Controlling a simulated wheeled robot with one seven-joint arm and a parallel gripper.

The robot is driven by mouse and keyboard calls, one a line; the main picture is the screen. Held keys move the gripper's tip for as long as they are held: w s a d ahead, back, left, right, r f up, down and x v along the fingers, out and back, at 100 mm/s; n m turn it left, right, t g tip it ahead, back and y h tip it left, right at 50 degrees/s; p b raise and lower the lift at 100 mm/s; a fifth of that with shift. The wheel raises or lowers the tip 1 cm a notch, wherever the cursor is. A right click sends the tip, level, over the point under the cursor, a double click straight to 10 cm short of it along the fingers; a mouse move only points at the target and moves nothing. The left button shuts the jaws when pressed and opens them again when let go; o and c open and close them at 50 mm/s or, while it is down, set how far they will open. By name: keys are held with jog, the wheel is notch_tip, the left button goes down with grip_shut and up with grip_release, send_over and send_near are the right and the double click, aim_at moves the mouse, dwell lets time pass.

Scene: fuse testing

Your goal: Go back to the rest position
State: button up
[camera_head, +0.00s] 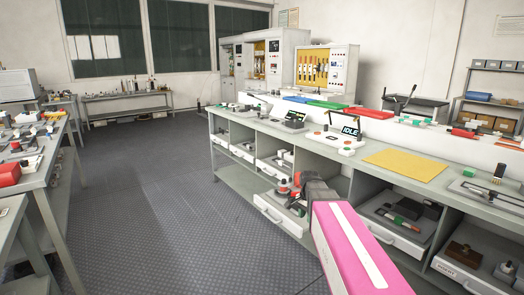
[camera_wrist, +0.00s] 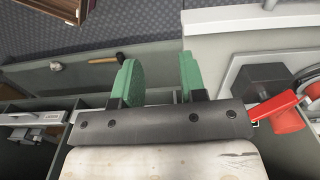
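My gripper shows in the wrist view (camera_wrist: 158,75) with its two green finger pads well apart and nothing between them. In the head view, my pink arm reaches forward from the lower right, and the dark gripper end (camera_head: 313,188) is in front of the long workbench (camera_head: 238,128), at the level of its open compartments. Its fingertips are hard to make out there. A pulled-out drawer (camera_head: 280,217) with red and dark items is just left of and below the gripper. A red part (camera_wrist: 275,106) lies right of the fingers in the wrist view.
A yellow mat (camera_head: 405,165) and a screen reading IDLE (camera_head: 350,131) are on the bench top. Another bench (camera_head: 45,170) with many small items stands at the left. The floor (camera_head: 155,215) between them is clear. A wooden-handled tool (camera_wrist: 104,60) lies beyond my fingers.

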jog(key=s+f+n, duration=1)
jog(key=s, duration=0.3)
jog(key=shift+s, duration=0.35)
